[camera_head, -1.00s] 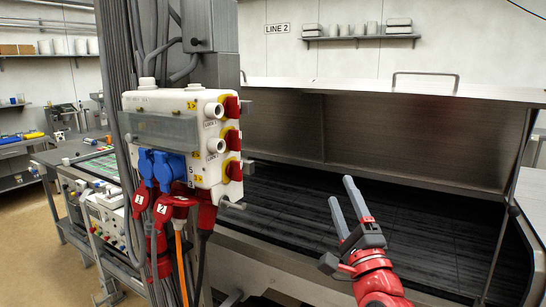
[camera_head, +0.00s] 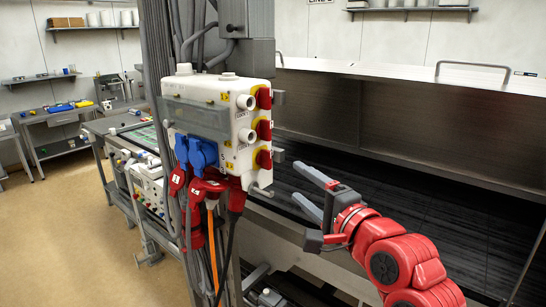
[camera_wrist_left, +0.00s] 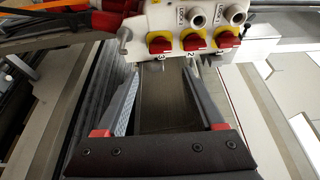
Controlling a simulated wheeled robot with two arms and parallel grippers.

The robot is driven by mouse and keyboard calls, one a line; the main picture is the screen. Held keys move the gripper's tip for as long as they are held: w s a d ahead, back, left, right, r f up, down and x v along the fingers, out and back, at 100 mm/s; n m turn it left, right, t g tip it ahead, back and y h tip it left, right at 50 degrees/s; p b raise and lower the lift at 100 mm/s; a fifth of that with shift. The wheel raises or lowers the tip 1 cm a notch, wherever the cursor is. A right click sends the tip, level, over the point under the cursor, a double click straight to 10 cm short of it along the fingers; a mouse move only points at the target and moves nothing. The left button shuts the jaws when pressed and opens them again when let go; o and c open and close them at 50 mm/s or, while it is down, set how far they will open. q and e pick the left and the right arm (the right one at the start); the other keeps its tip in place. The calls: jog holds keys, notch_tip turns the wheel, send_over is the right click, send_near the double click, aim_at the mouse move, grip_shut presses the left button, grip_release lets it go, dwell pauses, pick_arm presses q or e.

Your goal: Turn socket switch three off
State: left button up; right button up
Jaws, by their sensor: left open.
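A white socket box (camera_head: 205,115) hangs on the grey column, with three red rotary switches on yellow plates along its right side. Switch three (camera_head: 263,159) is the lowest there; in the left wrist view it is the leftmost red handle (camera_wrist_left: 160,46), with a "3" below it. Switch two (camera_wrist_left: 193,43) and the third red switch (camera_wrist_left: 227,40) are beside it. My left gripper (camera_head: 302,183) is open and empty, right of the box and slightly below switch three, fingers pointing toward it. In the left wrist view, the gripper (camera_wrist_left: 161,74) has switch three ahead between its fingertips, apart from it.
Blue plugs (camera_head: 195,151) and red plugs (camera_head: 205,190) with cables hang under the box. Two white round lock knobs (camera_head: 246,102) sit beside the switches. A metal hood (camera_head: 420,120) stands behind over a dark conveyor bed (camera_head: 400,190). A small metal peg (camera_head: 262,191) sticks out below switch three.

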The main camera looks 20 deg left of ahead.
aim_at(270, 161)
pick_arm(q)
jog(key=p+x, duration=0.3)
jog(key=x, duration=0.7)
jog(key=shift+w+a+r, duration=0.1)
jog(key=shift+a+r, duration=0.05)
jog(key=shift+a, duration=0.2)
jog(key=shift+w+a+p, duration=0.3)
jog(key=shift+a, duration=0.15)
jog(key=shift+d, duration=0.1)
